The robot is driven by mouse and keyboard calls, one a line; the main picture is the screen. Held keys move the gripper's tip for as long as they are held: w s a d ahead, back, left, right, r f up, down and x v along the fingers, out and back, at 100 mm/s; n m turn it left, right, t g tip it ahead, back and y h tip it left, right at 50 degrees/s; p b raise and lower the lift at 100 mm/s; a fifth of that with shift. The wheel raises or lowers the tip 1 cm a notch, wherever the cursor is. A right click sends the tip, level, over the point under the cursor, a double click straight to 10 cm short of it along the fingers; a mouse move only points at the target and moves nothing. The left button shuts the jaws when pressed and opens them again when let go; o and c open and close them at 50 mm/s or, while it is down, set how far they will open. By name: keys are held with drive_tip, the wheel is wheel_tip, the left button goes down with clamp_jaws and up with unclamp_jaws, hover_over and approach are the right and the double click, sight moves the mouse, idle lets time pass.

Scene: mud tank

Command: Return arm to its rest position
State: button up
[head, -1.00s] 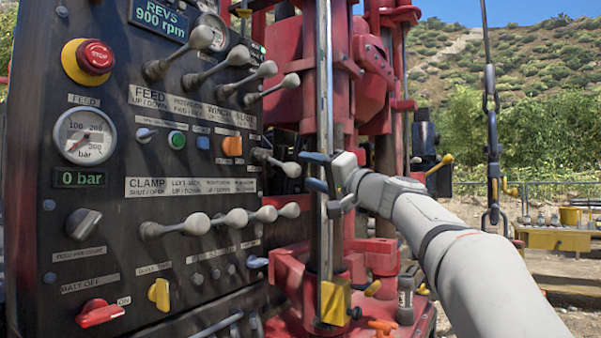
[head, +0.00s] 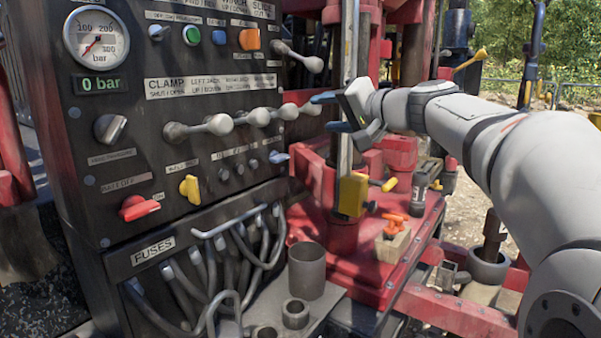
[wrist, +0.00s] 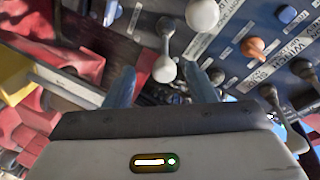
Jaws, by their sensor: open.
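My arm (head: 500,140) reaches in from the right in the head view. My gripper (head: 325,112) is open and empty, its blue fingers pointing left toward the control panel (head: 130,225), beside the vertical steel rod (head: 350,40). In the wrist view my gripper (wrist: 160,85) shows both blue fingers apart with nothing between them. Grey lever knobs, one of them a knob (wrist: 163,70), lie beyond the fingertips. I cannot tell how far the fingertips are from the levers.
Cables (head: 235,260) hang under the panel. A grey cup (head: 306,270) stands on a low shelf. Open ground lies at the right.

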drive_tip(key=s+d+f+n+g+h+p, duration=0.1)
drive_tip(key=s+d+f+g+h+p, duration=0.2)
drive_tip(key=s+f, duration=0.4)
drive_tip(key=s+d+f+n+g+h+p, duration=0.1)
drive_tip(key=s+d+f+g+h+p, duration=0.2)
drive_tip(key=s, duration=0.9)
drive_tip(key=s+d+f+n+g+h+p, duration=0.1)
drive_tip(key=s+d+f+g+h+p, duration=0.1)
drive_tip(key=s+f+h+p, duration=0.3)
drive_tip(key=s+f+g+p, duration=0.1)
drive_tip(key=s+f+p, duration=0.2)
drive_tip(key=s+f, duration=0.2)
drive_tip(key=shift+d+f+g, duration=0.3)
drive_tip(key=shift+d+f, duration=0.1)
drive_tip(key=shift+f, duration=0.5)
drive_tip(key=shift+c, duration=0.2)
